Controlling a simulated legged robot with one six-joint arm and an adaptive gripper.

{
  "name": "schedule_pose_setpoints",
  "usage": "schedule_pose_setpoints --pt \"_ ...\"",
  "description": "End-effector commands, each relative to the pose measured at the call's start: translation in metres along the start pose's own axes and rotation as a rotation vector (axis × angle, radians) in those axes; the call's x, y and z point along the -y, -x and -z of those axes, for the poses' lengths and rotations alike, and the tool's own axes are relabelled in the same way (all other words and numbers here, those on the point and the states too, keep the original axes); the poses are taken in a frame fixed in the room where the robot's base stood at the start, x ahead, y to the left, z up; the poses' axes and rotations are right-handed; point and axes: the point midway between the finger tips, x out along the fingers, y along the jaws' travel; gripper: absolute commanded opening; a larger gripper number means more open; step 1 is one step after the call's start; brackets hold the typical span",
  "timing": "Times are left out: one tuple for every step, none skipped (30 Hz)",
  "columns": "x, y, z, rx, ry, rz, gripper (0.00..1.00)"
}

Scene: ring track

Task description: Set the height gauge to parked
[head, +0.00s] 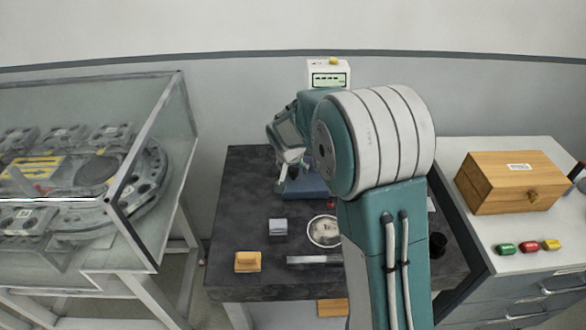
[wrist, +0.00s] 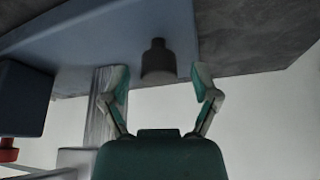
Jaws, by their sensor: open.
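The height gauge appears to be the piece with a blue base (head: 305,186) at the back of the dark table, mostly hidden behind my arm. The wrist view shows a blue-grey body (wrist: 75,45), a silver column (wrist: 98,115) and a dark stepped knob (wrist: 158,60). My gripper (wrist: 160,75) is open, with one finger on each side of the knob's lower end. I cannot tell whether either finger touches it. In the head view my gripper (head: 283,170) is just above the blue base.
A glass-walled case (head: 150,130) stands left. A wooden box (head: 510,182) sits on the right cabinet.

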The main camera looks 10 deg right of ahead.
Motion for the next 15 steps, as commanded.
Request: schedule_pose_setpoints --pt "-0.0001 -0.0016 0.0000 0.000 0.000 0.000 0.78" --pt "-0.0001 -0.0020 0.0000 0.000 0.000 0.000 0.78" --pt "-0.0001 -0.0022 0.0001 0.000 0.000 0.000 0.78" --pt "-0.0001 -0.0021 0.0001 0.000 0.000 0.000 0.78" --pt "0.0000 -0.0021 0.0001 0.000 0.000 0.000 0.78" --pt "0.0000 -0.0020 0.0001 0.000 0.000 0.000 0.78" --pt "0.0000 -0.0019 0.0001 0.000 0.000 0.000 0.78" --pt "0.0000 -0.0019 0.0001 0.000 0.000 0.000 0.78" --pt "0.0000 -0.0019 0.0001 0.000 0.000 0.000 0.61" --pt "0.0000 -0.0018 0.0001 0.000 0.000 0.000 0.47" --pt "0.0001 -0.0018 0.0001 0.000 0.000 0.000 0.34" --pt "0.0001 -0.0018 0.0001 0.000 0.000 0.000 0.16" --pt "0.0001 -0.0018 0.0001 0.000 0.000 0.000 0.03" --pt "0.0002 -0.0018 0.0001 0.000 0.000 0.000 0.00" --pt "0.0004 -0.0020 0.0002 0.000 0.000 0.000 0.00"
